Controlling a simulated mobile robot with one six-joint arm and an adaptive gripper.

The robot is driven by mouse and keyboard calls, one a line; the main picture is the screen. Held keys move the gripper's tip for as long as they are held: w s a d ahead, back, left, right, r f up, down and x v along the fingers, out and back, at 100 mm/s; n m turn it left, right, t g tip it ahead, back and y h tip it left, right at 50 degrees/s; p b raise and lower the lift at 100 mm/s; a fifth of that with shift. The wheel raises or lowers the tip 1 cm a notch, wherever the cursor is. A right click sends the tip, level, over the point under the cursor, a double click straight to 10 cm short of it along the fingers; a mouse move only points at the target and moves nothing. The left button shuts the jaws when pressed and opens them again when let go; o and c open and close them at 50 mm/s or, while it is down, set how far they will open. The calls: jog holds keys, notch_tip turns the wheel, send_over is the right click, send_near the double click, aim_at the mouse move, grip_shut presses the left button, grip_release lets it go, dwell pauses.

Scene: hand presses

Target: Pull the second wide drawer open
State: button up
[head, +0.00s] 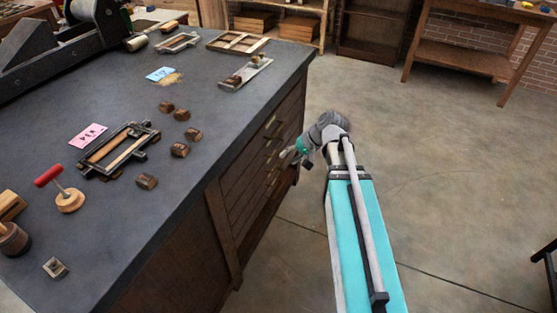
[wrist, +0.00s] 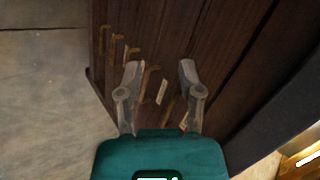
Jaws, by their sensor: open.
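The dark wooden drawer fronts (head: 262,165) form the right side of the workbench, with several brass handles one below another. In the wrist view, the worktop side is at the right and the floor at the left. Counting from the worktop side, the second visible handle (wrist: 150,82) shows between my open fingers, with a pale label (wrist: 162,92) beside it. The first visible handle (wrist: 167,108) is nearer my palm in the picture. My gripper (wrist: 160,70) is open and empty, facing the fronts; I cannot tell whether it touches them. It also shows in the head view (head: 287,156). The drawers look shut.
Further handles (wrist: 117,46) lie toward the floor side. The grey worktop (head: 200,165) carries frames, wooden blocks and a press, and its edge overhangs near my arm. The concrete floor (head: 430,160) right of the bench is clear.

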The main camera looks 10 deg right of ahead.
jog(key=w+d+f+m+t+y+b, duration=0.25)
jog(key=w+d+f+b, duration=0.2)
jog(key=f+b, duration=0.4)
jog(key=m+t+y+b, duration=0.2)
jog(key=t+y+b, duration=0.15)
jog(key=b, duration=0.75)
send_near(278, 149)
jog(key=s+d, duration=0.2)
jog(key=s, duration=0.1)
jog(key=shift+w+d+r+h, duration=0.25)
jog(key=shift+w+d+h, duration=0.05)
jog(key=shift+w, duration=0.05)
jog(key=shift+w+a, duration=0.1)
jog(key=shift+a, duration=0.05)
jog(key=shift+b+x, duration=1.6)
jog(key=shift+x, duration=5.1)
jog(key=shift+r, duration=0.15)
grip_shut()
